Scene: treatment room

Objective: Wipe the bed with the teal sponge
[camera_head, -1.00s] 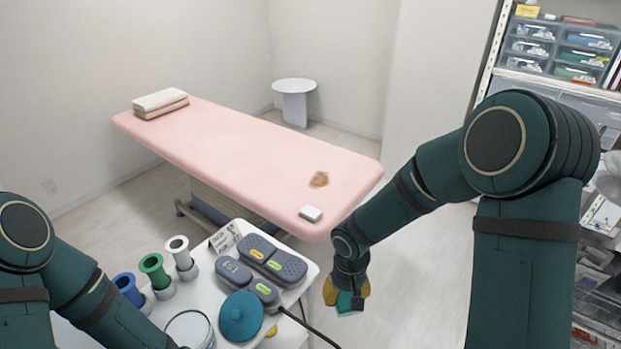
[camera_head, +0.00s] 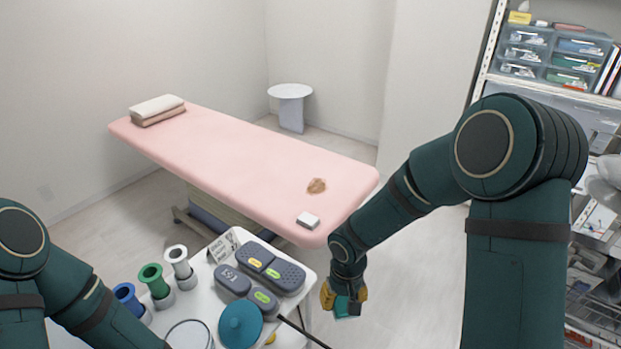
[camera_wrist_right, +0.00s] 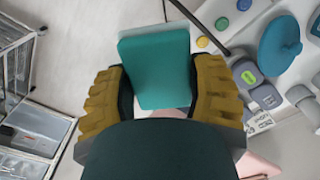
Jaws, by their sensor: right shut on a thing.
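The teal sponge (camera_wrist_right: 157,68) is a flat block held between the yellow fingers of my right gripper (camera_wrist_right: 160,95) in the right wrist view. In the head view my right gripper (camera_head: 344,298) is shut on the sponge (camera_head: 346,307), to the right of the white cart and below the bed's near end. The pink bed (camera_head: 240,160) has a brown stain (camera_head: 317,186) near its right end. A small white block (camera_head: 308,220) lies on the bed near its front edge. The left arm enters at the left, but its gripper is out of view.
The white cart (camera_head: 205,282) holds grey devices (camera_head: 270,268), a teal lidded pot (camera_head: 240,325) and several coloured spools (camera_head: 152,280). Folded towels (camera_head: 157,110) lie at the bed's far end. A round side table (camera_head: 290,92) stands behind. Shelving (camera_head: 490,60) is at the right.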

